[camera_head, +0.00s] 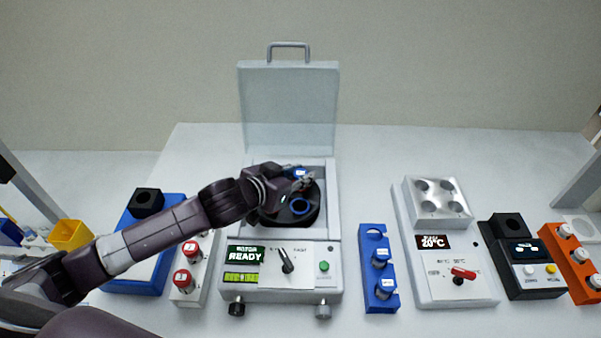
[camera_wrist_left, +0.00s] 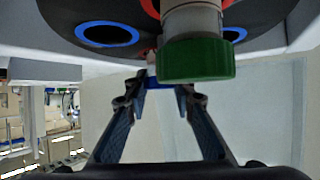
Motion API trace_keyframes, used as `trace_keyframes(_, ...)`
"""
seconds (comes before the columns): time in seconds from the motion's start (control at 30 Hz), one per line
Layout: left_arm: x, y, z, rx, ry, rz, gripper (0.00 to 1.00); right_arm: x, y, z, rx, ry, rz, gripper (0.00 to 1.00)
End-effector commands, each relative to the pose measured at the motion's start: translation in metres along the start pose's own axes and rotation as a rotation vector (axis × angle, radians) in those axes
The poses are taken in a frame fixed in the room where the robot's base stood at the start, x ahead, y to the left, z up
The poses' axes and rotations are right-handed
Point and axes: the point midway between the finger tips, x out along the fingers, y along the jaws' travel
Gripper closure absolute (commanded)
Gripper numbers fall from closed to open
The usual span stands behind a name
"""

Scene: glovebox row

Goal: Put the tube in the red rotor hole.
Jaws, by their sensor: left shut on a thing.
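My left gripper (camera_head: 294,184) is over the open centrifuge and shut on a tube (camera_head: 299,173), of which only a small blue-and-white part shows. In the left wrist view my fingertips (camera_wrist_left: 165,90) meet around a blue bit (camera_wrist_left: 158,82). The dark rotor (camera_head: 312,215) lies just below the gripper and shows a blue-ringed hole (camera_head: 299,206). The wrist view shows another blue-ringed hole (camera_wrist_left: 110,35) and part of a red ring (camera_wrist_left: 149,8). A green-capped tube (camera_wrist_left: 195,60) covers part of that ring; I cannot tell whether it sits in it. My right gripper is not in view.
The centrifuge lid (camera_head: 289,105) stands open behind.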

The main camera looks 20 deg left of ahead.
Motion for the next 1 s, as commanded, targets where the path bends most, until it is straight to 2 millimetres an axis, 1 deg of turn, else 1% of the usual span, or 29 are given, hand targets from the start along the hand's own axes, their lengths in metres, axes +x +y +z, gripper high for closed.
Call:
trace_keyframes(0.03, 0.001, 0.0, 0.002, -0.001, 0.0, 0.0, 1.0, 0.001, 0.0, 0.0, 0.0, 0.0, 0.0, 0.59)
trace_keyframes(0.07, 0.001, 0.0, 0.001, -0.001, 0.0, 0.0, 0.74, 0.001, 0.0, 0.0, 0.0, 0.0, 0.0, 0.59)
trace_keyframes(0.2, 0.001, 0.0, 0.001, 0.0, -0.001, 0.0, 0.59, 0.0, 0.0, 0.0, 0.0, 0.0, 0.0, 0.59)
trace_keyframes(0.5, 0.0, 0.0, -0.001, 0.001, 0.0, 0.0, 0.59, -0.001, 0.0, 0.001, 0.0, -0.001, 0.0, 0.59)
trace_keyframes(0.57, -0.003, -0.001, -0.003, 0.001, 0.0, -0.001, 0.59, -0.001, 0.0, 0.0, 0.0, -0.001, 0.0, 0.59)
trace_keyframes(0.63, -0.009, -0.001, -0.001, 0.0, 0.0, 0.0, 0.59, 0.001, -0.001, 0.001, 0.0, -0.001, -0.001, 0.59)
trace_keyframes(0.77, -0.029, 0.0, 0.0, 0.001, -0.001, 0.001, 0.59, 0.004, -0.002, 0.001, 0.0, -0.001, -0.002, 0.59)
trace_keyframes(1.0, -0.077, -0.001, 0.001, 0.003, -0.003, -0.002, 0.59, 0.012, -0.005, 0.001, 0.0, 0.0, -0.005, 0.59)
